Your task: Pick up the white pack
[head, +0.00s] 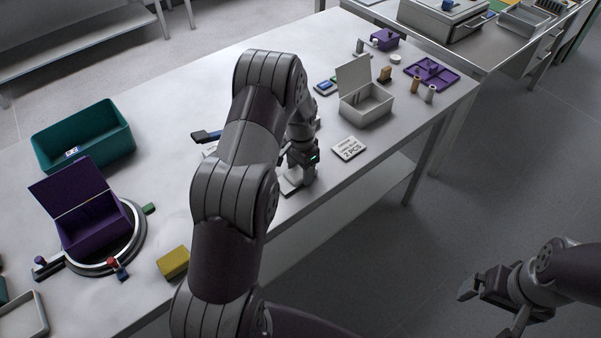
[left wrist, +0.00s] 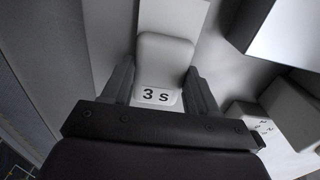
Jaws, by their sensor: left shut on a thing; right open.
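The white pack (left wrist: 164,60) shows in the left wrist view as a pale rounded block with a label reading "3 s". It sits between the two fingers of my left gripper (left wrist: 160,84), which is shut on it. In the head view my left gripper (head: 295,179) is low at the table's front edge, left of a printed card. The pack is mostly hidden there by the gripper and arm, and I cannot tell whether it touches the table. My right gripper (head: 488,295) is open and empty, over the floor at the lower right.
The "2 PCS" card (head: 349,148) lies right of my left gripper, with an open grey box (head: 367,110) behind it. A purple tray (head: 432,74) is further right. A teal bin (head: 84,137), purple box (head: 88,222) and yellow block (head: 173,262) stand left.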

